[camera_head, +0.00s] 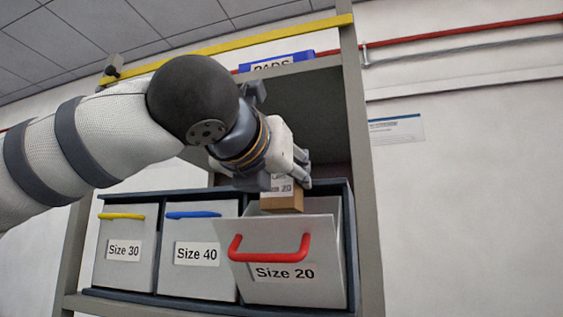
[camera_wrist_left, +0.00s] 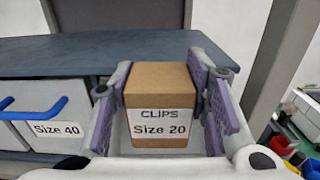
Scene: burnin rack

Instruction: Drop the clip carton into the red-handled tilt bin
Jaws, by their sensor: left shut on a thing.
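The clip carton (camera_wrist_left: 160,92) is a small brown box with a white label reading "CLIPS Size 20". My left gripper (camera_wrist_left: 161,105) is shut on it, one purple-padded finger on each side. In the head view my left gripper (camera_head: 290,170) holds the carton (camera_head: 283,202) over the opening of the red-handled tilt bin (camera_head: 320,222), which is labelled "Size 20" and tipped open. The bin's front hides the carton's lower edge, and the gripper covers part of its top. My right gripper is not in view.
A yellow-handled bin "Size 30" (camera_head: 122,249) and a blue-handled bin "Size 40" (camera_head: 196,256) stand shut to the left in the same dark frame. A rack post (camera_head: 362,180) rises close on the right. A shelf with a blue "PADS" box (camera_head: 277,61) is above.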

